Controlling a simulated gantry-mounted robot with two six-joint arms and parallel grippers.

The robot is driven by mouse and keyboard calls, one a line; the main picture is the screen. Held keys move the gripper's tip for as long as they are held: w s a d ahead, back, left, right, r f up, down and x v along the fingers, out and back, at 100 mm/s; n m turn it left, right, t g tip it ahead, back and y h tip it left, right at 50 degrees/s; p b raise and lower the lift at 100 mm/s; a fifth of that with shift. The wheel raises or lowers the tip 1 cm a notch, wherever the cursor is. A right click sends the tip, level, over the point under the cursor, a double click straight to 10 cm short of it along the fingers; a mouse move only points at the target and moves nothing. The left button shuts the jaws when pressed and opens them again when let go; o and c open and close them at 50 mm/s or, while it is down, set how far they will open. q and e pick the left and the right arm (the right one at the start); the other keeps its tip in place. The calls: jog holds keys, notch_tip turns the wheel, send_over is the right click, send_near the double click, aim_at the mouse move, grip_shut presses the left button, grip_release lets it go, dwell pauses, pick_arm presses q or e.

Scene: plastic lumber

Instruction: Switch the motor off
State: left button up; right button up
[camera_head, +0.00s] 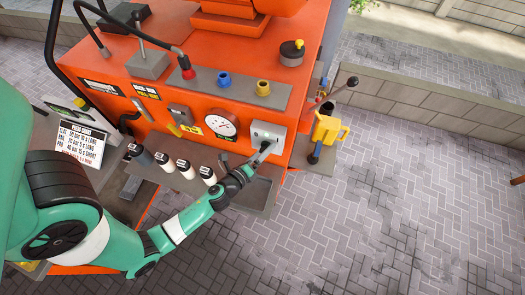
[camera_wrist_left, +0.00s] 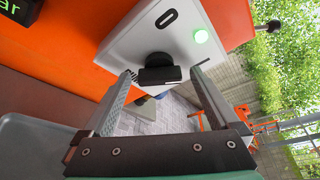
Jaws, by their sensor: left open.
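The motor switch box (camera_head: 267,132) is a light grey box on the right of the orange machine's front. In the left wrist view its white face (camera_wrist_left: 142,45) carries a black knob (camera_wrist_left: 158,70), a lit green lamp (camera_wrist_left: 201,36) and a dark slot. My left gripper (camera_head: 262,150) is at the front of this box. In the left wrist view the gripper (camera_wrist_left: 162,77) is open, with one finger on each side of the black knob. I cannot tell whether either finger touches it. My right gripper is not in view.
A yellow jug-like part (camera_head: 328,130) and a black-knobbed lever (camera_head: 345,84) stick out to the right. Open paving (camera_head: 400,190) lies beyond.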

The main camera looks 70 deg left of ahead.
pick_arm(q)
jog(key=shift+c, duration=0.2)
jog(key=c, duration=1.3)
jog(key=n+t+y+b, duration=0.1)
jog(key=n+b, duration=0.3)
jog(key=b, duration=0.4)
jog(key=n+t+y+b, duration=0.1)
jog(key=n+b, duration=0.4)
jog(key=b, duration=0.3)
jog(key=n+t+y+b, duration=0.1)
jog(key=n+b, duration=0.3)
jog(key=b, duration=0.4)
jog(key=shift+f+t+b, duration=0.2)
jog(key=shift+t+b, duration=0.1)
jog(key=shift+t, duration=0.3)
jog(key=shift+c, duration=0.2)
jog(key=o, duration=1.4)
